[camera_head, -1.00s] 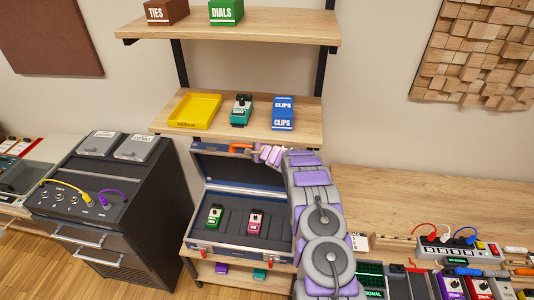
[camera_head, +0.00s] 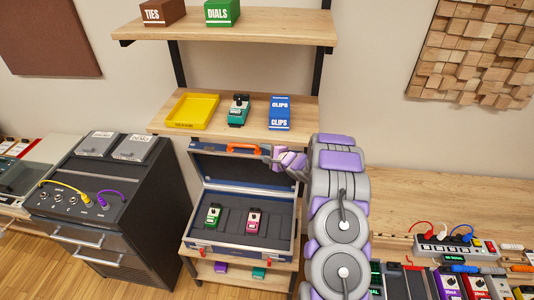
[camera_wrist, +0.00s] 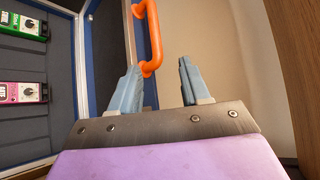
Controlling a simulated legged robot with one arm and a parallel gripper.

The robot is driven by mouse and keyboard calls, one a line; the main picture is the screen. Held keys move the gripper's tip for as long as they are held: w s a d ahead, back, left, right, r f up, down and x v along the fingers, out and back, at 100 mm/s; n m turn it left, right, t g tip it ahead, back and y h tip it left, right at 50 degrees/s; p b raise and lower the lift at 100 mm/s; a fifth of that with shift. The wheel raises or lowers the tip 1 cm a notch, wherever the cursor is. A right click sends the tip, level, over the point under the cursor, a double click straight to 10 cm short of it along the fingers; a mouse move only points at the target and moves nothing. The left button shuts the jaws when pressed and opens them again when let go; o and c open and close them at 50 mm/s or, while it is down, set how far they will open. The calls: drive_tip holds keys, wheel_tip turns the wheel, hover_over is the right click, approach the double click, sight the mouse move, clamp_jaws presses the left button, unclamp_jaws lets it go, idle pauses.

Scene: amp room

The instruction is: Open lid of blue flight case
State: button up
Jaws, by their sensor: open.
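The blue flight case (camera_head: 268,252) stands on the lower shelf with its lid (camera_head: 225,170) raised, leaning back beneath the middle shelf. An orange handle (camera_head: 243,147) sits on the lid's upper edge; it also shows in the wrist view (camera_wrist: 155,38). My gripper (camera_head: 267,156) is just right of the handle, near the lid's upper right corner. In the wrist view my gripper (camera_wrist: 160,65) has its fingers apart with nothing between them. The left finger is close to the handle's lower end; I cannot tell whether they touch. A green pedal (camera_head: 213,216) and a pink pedal (camera_head: 254,222) sit inside the case.
The middle shelf (camera_head: 160,126) above the lid holds a yellow tray (camera_head: 193,110), a teal pedal (camera_head: 238,110) and a blue clips box (camera_head: 280,112). A dark cabinet (camera_head: 160,200) stands left. A wooden bench (camera_head: 430,205) with a power strip (camera_head: 458,248) is at right.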

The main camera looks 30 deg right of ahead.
drive_tip(key=shift+s, duration=0.4)
drive_tip(key=shift+w+a, duration=0.3)
drive_tip(key=shift+a, duration=0.05)
drive_tip(key=c, duration=0.3)
drive_tip(key=w+a+n+b, duration=0.1)
drive_tip(key=a, duration=0.1)
drive_tip(key=w+a+f+n+t+b, duration=0.1)
drive_tip(key=w+a, duration=0.1)
drive_tip(key=w+a+t+h+b, duration=0.1)
drive_tip(key=w+a, duration=0.1)
drive_tip(key=shift+w+a+f+n, duration=0.15)
drive_tip(key=shift+w+f+n, duration=0.15)
drive_tip(key=shift+n, duration=0.1)
clamp_jaws()
drive_tip(key=w+a+f+n+t+h+b, duration=0.1)
drive_tip(key=a+f+n+t+h+b, duration=0.1)
drive_tip(key=a+f+n+h+b, duration=0.45)
drive_tip(key=s+a+f+n+g+h+b, duration=0.1)
drive_tip(key=s+a+f+n+h+b, duration=0.15)
drive_tip(key=s+a+f+h, duration=0.35)
drive_tip(key=w+d+r+h+b, duration=0.1)
drive_tip(key=w+d+r+b, duration=0.1)
drive_tip(key=w+d, duration=0.6)
drive_tip(key=w+r, duration=0.1)
drive_tip(key=w, duration=0.1)
drive_tip(key=shift+w+d+r, duration=0.3)
drive_tip(key=shift+w+d, duration=0.1)
